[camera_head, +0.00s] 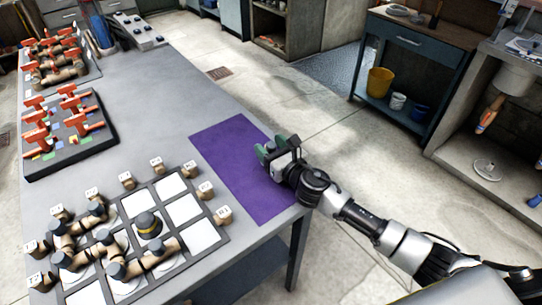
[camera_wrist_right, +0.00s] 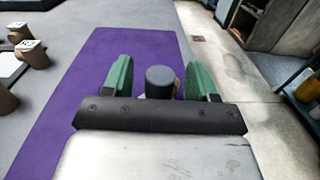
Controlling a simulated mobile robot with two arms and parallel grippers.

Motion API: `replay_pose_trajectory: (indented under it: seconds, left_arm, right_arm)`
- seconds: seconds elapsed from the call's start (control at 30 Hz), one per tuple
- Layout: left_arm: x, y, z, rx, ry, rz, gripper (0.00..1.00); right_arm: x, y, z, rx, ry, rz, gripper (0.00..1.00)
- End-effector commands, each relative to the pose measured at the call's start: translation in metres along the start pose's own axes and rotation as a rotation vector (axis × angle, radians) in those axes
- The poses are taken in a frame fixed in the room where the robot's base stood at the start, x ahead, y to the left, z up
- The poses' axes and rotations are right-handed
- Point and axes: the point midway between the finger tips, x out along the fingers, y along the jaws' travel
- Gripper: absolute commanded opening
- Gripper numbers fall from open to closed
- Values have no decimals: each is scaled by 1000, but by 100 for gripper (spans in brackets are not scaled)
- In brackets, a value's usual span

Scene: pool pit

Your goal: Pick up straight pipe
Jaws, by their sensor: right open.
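My right gripper (camera_head: 272,148) is over the purple mat (camera_head: 228,160) near the table's right edge, with its green fingers apart. In the right wrist view, a dark grey cylindrical end (camera_wrist_right: 160,80) with a little tan beside it stands between the green fingers (camera_wrist_right: 161,78). It looks like the straight pipe end-on, with a gap visible at the left finger. Most of its body is hidden by the gripper, and I cannot tell whether it touches the right finger. My left gripper is not in view.
A grid board (camera_head: 169,186) with joined tan and dark pipes and a yellow-banded dome stands at the front left, with labelled tan pieces around it. A black tray (camera_head: 70,160) of red-handled valves lies behind it. The upper middle of the table (camera_head: 165,85) is clear.

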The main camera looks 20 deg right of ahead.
Motion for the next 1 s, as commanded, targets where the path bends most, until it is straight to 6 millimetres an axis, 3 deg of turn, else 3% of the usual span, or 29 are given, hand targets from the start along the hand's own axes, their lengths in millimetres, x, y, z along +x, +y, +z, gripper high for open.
replay_pose_trajectory:
  seconds: [0.13, 0.5, 0.8, 1.0]
  left_arm:
    - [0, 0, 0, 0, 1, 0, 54]
    - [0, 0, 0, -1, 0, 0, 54]
    - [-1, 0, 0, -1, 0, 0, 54]
    - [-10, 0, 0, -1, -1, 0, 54]
  right_arm:
    - [0, 0, 0, 0, 0, 0, 57]
    - [-1, 0, 0, 1, 0, 0, 0]
    - [0, 0, 4, 0, -2, 1, 0]
    - [0, 0, 24, -3, -5, 2, 0]
